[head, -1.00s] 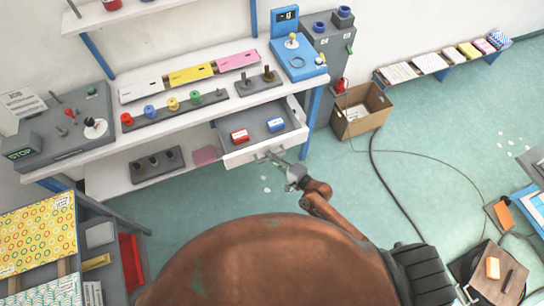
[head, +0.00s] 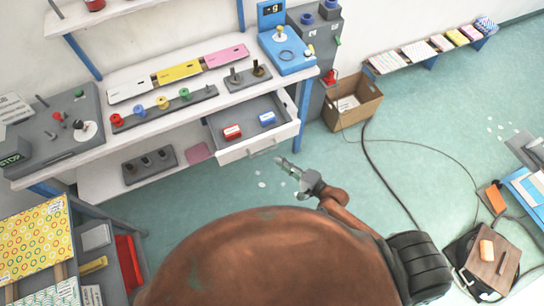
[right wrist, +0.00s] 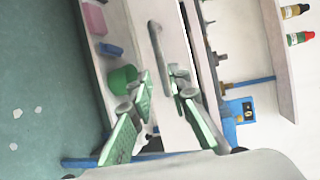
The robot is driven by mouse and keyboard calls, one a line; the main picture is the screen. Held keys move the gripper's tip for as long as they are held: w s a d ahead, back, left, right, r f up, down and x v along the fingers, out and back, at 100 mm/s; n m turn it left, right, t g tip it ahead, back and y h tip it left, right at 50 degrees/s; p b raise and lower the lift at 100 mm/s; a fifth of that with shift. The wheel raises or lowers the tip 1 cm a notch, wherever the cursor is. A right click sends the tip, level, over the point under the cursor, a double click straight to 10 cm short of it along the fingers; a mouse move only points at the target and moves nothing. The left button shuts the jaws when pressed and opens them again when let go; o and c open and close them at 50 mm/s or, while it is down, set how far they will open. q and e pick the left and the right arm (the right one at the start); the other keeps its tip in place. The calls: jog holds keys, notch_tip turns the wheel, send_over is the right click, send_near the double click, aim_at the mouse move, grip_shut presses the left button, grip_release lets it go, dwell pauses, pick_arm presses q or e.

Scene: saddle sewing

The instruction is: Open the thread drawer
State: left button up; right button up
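The thread drawer (head: 232,151) under the white workbench stands pulled out, its inside showing. A red box (head: 232,131) and a blue box (head: 267,118) lie in it. Its grey bar handle (head: 262,148) is on the white front; the handle also shows in the right wrist view (right wrist: 155,48). My right gripper (head: 282,162) is just in front of the drawer, apart from the handle. In the right wrist view its green-padded fingers (right wrist: 163,80) are spread with nothing held between them. My left gripper is not in view.
The bench top (head: 110,130) carries colored spools, cards and a blue device (head: 287,50). A cardboard box (head: 350,105) stands right of the bench, with a cable on the floor near it. A rack of patterned cloth (head: 35,240) is at lower left.

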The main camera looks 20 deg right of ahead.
jog(key=v, duration=0.2)
jog(key=shift+s+d, duration=0.1)
jog(key=shift+s, duration=0.15)
dwell(0.4)
jog(key=s+d+f+n+g+h, duration=0.1)
jog(key=d+f+n+h, duration=0.1)
jog(key=d+f, duration=0.5)
jog(key=s+d+f+n+g+h, duration=0.1)
jog(key=d+f+h, duration=0.15)
jog(key=f, duration=0.85)
jog(key=s+d+f+n+g+h, duration=0.1)
jog(key=s+d+f+n+g, duration=0.15)
jog(key=s+f, duration=0.35)
jog(key=s+d+f+n+g+h, duration=0.15)
jog(key=s+d+f, duration=0.25)
jog(key=f, duration=0.4)
jog(key=s+f+n+g, duration=0.2)
jog(key=s+f, duration=0.3)
jog(key=s, duration=0.5)
jog(key=s+f+n+g+h, duration=0.1)
jog(key=s+f, duration=0.4)
jog(key=s, duration=0.6)
jog(key=s+f+n+g+h, duration=0.1)
jog(key=s+f+n+g, duration=0.2)
jog(key=s+f, duration=0.3)
jog(key=s, duration=0.5)
jog(key=shift+n+g, duration=0.3)
jog(key=shift+n, duration=0.1)
